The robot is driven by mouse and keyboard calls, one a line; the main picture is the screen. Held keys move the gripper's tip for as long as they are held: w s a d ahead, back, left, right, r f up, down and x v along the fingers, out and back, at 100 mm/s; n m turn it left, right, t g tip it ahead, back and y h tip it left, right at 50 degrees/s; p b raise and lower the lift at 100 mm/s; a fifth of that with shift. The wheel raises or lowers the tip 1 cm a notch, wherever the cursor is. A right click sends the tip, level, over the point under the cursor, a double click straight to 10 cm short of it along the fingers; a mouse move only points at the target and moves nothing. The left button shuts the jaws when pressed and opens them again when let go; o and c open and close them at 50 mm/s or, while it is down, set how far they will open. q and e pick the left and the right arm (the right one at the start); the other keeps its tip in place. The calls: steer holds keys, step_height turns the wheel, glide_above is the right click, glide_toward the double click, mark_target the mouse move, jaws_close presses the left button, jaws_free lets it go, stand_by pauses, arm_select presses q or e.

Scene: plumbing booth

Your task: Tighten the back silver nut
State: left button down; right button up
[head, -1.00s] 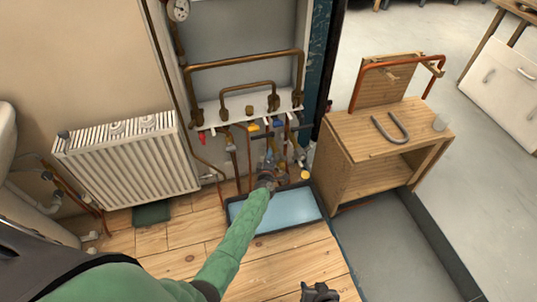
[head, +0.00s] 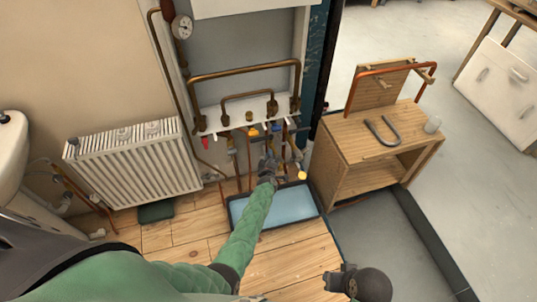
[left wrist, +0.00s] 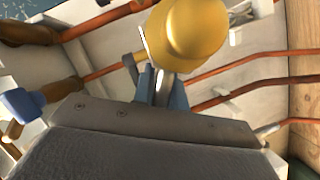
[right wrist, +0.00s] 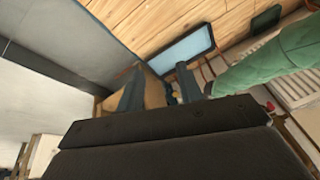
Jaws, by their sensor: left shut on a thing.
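My left gripper (head: 268,168) is low among the pipes and valves in front of the wall. In the left wrist view its blue-grey fingers (left wrist: 162,88) are shut on a small silver part (left wrist: 164,84) that may be the silver nut. A large yellow cap (left wrist: 190,30) sits just beyond the fingertips and hides part of the view there. In the head view the nut is too small and covered to make out. My right gripper is away from the pipes; in the right wrist view its fingers (right wrist: 158,86) stand apart with nothing between them.
A blue tray (head: 292,221) lies on the floor under the pipes. A white radiator (head: 140,168) stands to the left. A wooden bench (head: 378,150) with bent pipes (head: 385,132) is to the right. Copper pipes (left wrist: 250,62) run close beside the left gripper.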

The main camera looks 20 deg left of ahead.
arm_select(q)
steer(key=shift+d+p, duration=0.15)
steer(key=shift+p, duration=0.2)
arm_select(e)
steer(key=shift+s+d+r, duration=0.25)
steer(key=shift+d+r, duration=0.45)
steer(key=shift+r, duration=0.1)
arm_select(q)
steer(key=c, duration=1.7)
jaws_free()
steer(key=shift+r, duration=0.1)
